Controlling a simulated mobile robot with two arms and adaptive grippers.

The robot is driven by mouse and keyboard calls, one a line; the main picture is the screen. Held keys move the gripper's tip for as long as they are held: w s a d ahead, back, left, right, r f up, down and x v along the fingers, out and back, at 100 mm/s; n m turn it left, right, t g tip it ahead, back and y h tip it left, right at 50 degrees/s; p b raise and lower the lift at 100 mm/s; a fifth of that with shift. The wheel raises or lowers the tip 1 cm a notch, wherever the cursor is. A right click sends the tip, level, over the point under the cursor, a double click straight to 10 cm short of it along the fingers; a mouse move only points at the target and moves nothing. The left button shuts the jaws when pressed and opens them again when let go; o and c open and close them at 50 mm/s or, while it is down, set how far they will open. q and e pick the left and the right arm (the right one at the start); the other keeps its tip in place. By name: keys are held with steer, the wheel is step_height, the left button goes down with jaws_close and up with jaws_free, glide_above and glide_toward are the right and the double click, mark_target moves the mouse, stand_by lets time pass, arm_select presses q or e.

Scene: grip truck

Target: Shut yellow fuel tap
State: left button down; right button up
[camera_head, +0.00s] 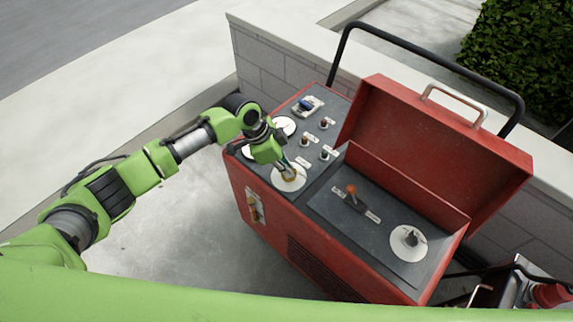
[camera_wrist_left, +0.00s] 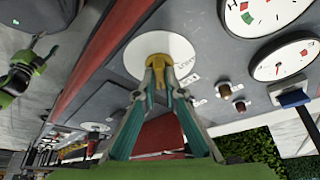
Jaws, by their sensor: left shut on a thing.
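The yellow fuel tap (camera_wrist_left: 159,60) is a small brass-yellow knob on a round white plate (camera_wrist_left: 177,48) with printed labels, on the dark top panel of a red machine. My left gripper (camera_wrist_left: 160,72) is shut on this tap, with one teal-lined finger on each side of it. In the head view, my left gripper (camera_head: 286,168) reaches down onto the white plate (camera_head: 291,185) near the panel's front edge. The fingers hide part of the tap. Part of my other arm shows at the left edge of the left wrist view, too small to tell its jaw state.
The red machine (camera_head: 300,249) has gauges (camera_head: 284,126), small knobs (camera_head: 324,124), an orange-tipped lever (camera_head: 352,190), and a grey tap on a second white disc (camera_head: 408,250). An open red lid (camera_head: 430,137) stands at the back right. A black handle bar (camera_head: 430,55) arches behind.

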arm_select(q)
steer(key=n+t+p, duration=0.1)
steer(key=n+p, duration=0.2)
steer(key=n+y+p, duration=0.1)
steer(key=n+p, duration=0.1)
steer(key=p, duration=0.2)
steer(key=n+t+p, duration=0.1)
steer(key=n+p, duration=0.2)
steer(key=p, duration=0.1)
steer(key=shift+s+d+r+n+t+y, duration=0.25)
steer(key=shift+r+n+t+y, duration=0.05)
steer(key=shift+y, duration=0.1)
steer(key=shift+n+p, duration=0.4)
steer(key=shift+p, duration=0.15)
steer(key=shift+d+n+y+p, duration=0.1)
steer(key=shift+n+y+p, duration=0.5)
steer(key=shift+n, duration=0.4)
steer(key=shift+f+n+t+p, duration=0.15)
steer(key=shift+n+t+p, duration=0.25)
steer(key=shift+n, duration=0.5)
steer(key=shift+n+y, duration=0.5)
steer(key=shift+n, duration=0.2)
steer(key=shift+n+y, duration=0.5)
steer(key=shift+n, duration=0.8)
steer(key=shift+w, duration=0.1)
